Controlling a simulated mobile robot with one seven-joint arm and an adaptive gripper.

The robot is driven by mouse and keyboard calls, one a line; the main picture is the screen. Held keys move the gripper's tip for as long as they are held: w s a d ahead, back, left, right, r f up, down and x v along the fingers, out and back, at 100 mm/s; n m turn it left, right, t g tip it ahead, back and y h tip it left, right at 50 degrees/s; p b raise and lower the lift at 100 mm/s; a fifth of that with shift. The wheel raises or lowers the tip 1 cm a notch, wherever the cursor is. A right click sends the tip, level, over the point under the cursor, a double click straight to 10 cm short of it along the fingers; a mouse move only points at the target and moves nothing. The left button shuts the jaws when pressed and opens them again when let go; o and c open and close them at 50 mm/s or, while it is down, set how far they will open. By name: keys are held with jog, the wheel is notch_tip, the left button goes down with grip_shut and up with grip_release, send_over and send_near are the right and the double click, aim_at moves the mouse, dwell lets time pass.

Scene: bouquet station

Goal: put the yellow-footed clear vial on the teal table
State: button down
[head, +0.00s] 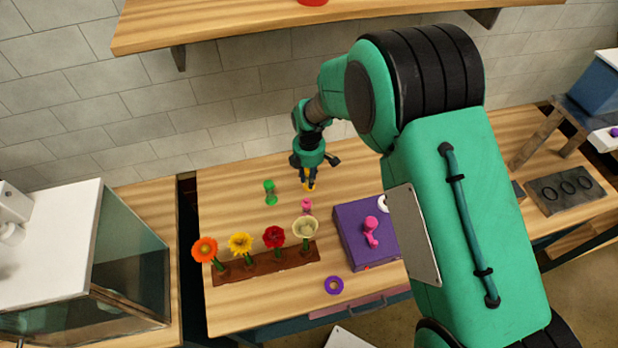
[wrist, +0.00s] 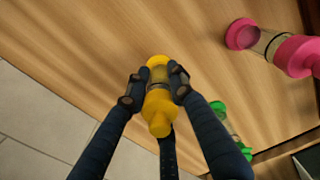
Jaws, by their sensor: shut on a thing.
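My gripper (head: 309,168) is shut on the yellow-footed clear vial (head: 310,183) at the back of the wooden-topped bench (head: 235,185). In the wrist view, the fingers of my gripper (wrist: 155,88) close around the vial's middle from both sides. The vial (wrist: 158,122) shows yellow ends and a short clear part, partly hidden by the fingers. I cannot tell whether it touches the bench top. Dark teal shows under this bench's front edge; no other teal table is clear.
A green-ended vial (head: 270,192) and a pink-ended vial (head: 307,206) stand near my gripper. A brown rack (head: 262,265) of flowers, a purple box (head: 358,243) with a pink peg and a purple ring (head: 334,285) lie nearer. A glass-sided case (head: 125,262) stands left.

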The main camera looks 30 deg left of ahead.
jog(key=shift+f, duration=0.1)
jog(key=c, duration=1.5)
grip_release()
notch_tip(320, 180, up, 12)
jog(key=shift+r, duration=0.15)
